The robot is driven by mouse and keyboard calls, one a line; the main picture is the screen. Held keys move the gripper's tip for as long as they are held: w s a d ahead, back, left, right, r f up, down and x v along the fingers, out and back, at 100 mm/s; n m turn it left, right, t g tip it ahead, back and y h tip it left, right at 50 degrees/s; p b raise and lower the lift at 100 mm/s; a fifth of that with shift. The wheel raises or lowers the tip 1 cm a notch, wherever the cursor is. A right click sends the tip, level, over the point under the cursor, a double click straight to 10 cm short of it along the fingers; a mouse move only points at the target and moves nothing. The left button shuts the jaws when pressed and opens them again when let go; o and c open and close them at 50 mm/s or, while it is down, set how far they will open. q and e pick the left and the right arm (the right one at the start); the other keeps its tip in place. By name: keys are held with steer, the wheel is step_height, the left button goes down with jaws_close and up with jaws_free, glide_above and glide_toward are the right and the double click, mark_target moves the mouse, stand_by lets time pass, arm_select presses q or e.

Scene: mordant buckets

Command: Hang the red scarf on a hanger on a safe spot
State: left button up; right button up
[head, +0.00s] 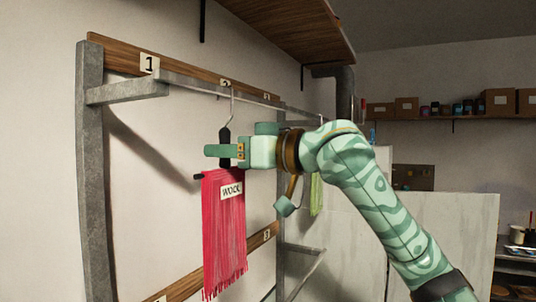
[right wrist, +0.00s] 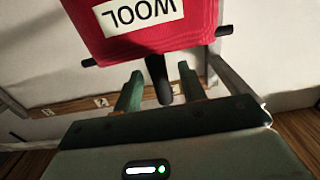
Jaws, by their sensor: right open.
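The red scarf (head: 224,240) with a WOOL label hangs over a black hanger (head: 224,136), whose wire hook reaches up to the upper rail (head: 205,88) near the sign 2. My right gripper (head: 212,151) is at the hanger's neck, just above the scarf. In the right wrist view, the red scarf (right wrist: 150,42) appears upside down, and the black neck of the hanger (right wrist: 158,82) sits between the two spread green fingers of the open right gripper (right wrist: 160,78). My left gripper is in neither view.
Number signs 1 (head: 149,64), 2 and 3 mark the wooden board above the rail. A grey post (head: 92,180) stands at the left. A yellow-green cloth (head: 316,194) hangs farther along, partly behind my arm. A wooden shelf (head: 285,25) overhangs the rack.

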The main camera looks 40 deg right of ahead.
steer(key=b+v, duration=0.4)
steer(key=v, duration=1.1)
steer(key=shift+f, duration=0.1)
